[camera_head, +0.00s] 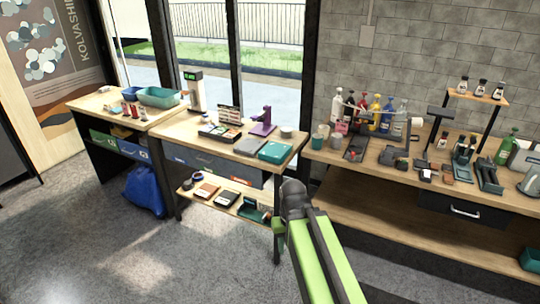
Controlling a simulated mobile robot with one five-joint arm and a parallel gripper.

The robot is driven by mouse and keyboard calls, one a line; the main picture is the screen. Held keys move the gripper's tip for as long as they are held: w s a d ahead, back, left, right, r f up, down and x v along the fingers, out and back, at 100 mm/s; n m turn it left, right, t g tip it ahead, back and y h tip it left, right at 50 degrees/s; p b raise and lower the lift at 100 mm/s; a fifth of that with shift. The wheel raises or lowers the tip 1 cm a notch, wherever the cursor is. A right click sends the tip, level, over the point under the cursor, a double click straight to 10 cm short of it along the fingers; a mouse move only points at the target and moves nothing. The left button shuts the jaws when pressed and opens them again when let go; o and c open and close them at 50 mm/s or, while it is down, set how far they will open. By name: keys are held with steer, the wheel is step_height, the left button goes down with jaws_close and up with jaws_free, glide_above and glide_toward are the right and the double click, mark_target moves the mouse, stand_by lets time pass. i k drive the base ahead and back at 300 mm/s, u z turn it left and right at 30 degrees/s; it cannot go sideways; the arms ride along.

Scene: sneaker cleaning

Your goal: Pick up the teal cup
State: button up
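A small teal-grey cup (322,131) stands at the left end of the long wooden counter, below the grey block wall. It is too small here for me to be sure of its colour or shape. A second small container (317,142) stands just in front of it. My green and black arm rises from the bottom edge, with its dark joint below the middle table's right end. The fingers of my gripper do not show. The arm is apart from the cup.
Several coloured bottles (374,112) stand right of the cup, with a dark tray (356,147) in front. The middle table (186,128) bears a teal box (275,152) and a purple device (263,122). A blue bag (145,190) lies on the floor. Open grey floor (110,250) is at left.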

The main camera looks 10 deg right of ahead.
mark_target(316, 140)
steer(key=u, duration=0.5)
steer(key=i, duration=1.65)
steer(key=z, duration=0.35)
